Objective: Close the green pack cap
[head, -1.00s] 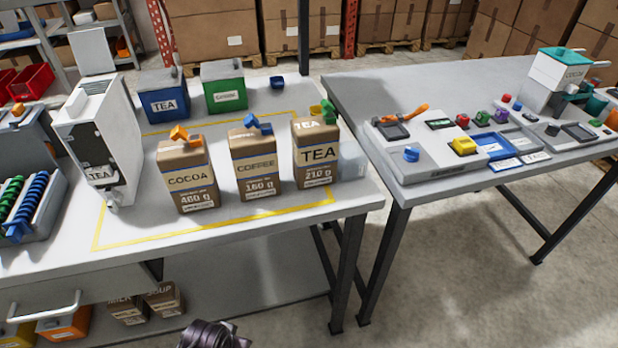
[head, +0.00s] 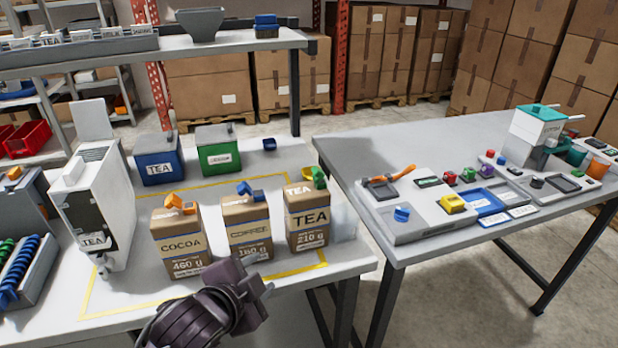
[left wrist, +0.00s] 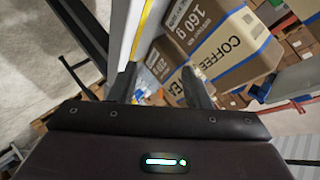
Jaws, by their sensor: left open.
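The green cap (head: 319,178) sits at the top right of the brown TEA pack (head: 309,218) in the head view. It looks tilted up, but it is too small to tell exactly how it stands. My left gripper (head: 262,274) is open and empty, low in front of the COFFEE pack, to the left of and below the TEA pack. In the left wrist view my gripper's two fingers (left wrist: 158,82) are apart, with the COFFEE pack (left wrist: 230,45) beyond them. The green cap cannot be made out there. My right gripper is not in view.
The COCOA pack (head: 177,240) with an orange cap and the COFFEE pack with a blue cap stand left of the TEA pack. Blue (head: 160,160) and green (head: 217,152) tins stand behind. A clear container stands right of the TEA pack. A second table (head: 420,250) is at the right.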

